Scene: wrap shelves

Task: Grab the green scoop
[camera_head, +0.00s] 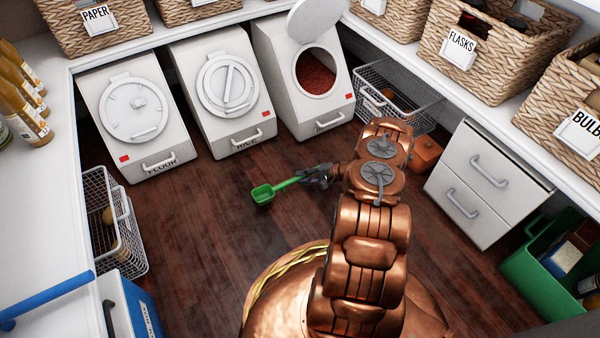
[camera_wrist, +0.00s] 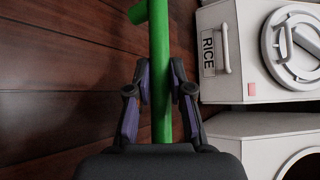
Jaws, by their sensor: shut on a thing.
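The green scoop (camera_head: 263,194) is in the middle of the head view, above the dark wooden floor, with its square cup pointing left. My gripper (camera_head: 322,174) is shut on the right part of its handle. In the wrist view the green handle (camera_wrist: 160,75) runs between the two dark fingers of my gripper (camera_wrist: 160,88), which press on it from both sides. The cup is mostly out of the wrist view; only a green part shows at the top edge.
White bins labelled FLOUR (camera_head: 137,118) and RICE (camera_head: 222,92) are shut; a third bin (camera_head: 302,80) is open with red contents. A wire basket (camera_head: 395,100), white drawers (camera_head: 482,180) and a green crate (camera_head: 530,270) stand at right. The floor (camera_head: 200,230) around the scoop is clear.

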